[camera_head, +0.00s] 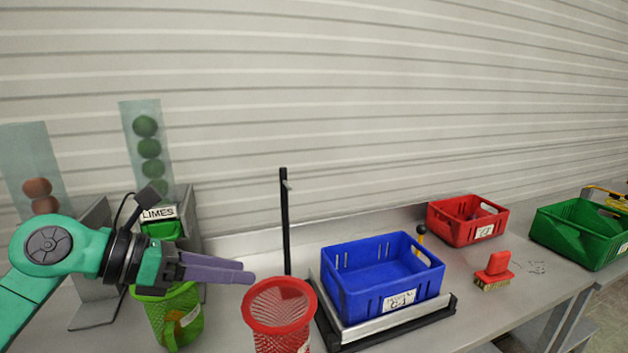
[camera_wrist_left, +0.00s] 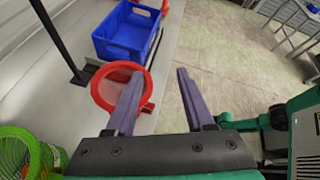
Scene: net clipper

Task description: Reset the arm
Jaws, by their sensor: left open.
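My left gripper (camera_head: 247,272) reaches in from the left in the head view, with its purple fingers pointing right. In the left wrist view the two fingers (camera_wrist_left: 159,74) stand apart with nothing between them. A red mesh basket (camera_head: 280,318) is just to the right of and below the fingertips in the head view. It also shows behind the left finger in the left wrist view (camera_wrist_left: 98,92). A green mesh basket (camera_head: 178,325) is below the gripper, partly hidden by it. My right gripper does not show.
A blue crate (camera_head: 368,297) sits on a metal platform (camera_head: 385,325) beside a black post (camera_head: 285,225). A red crate (camera_head: 458,232), a red-handled brush (camera_head: 495,268) and a green crate (camera_head: 568,240) lie to the right. A "LIMES" sign (camera_head: 158,213) is behind the gripper.

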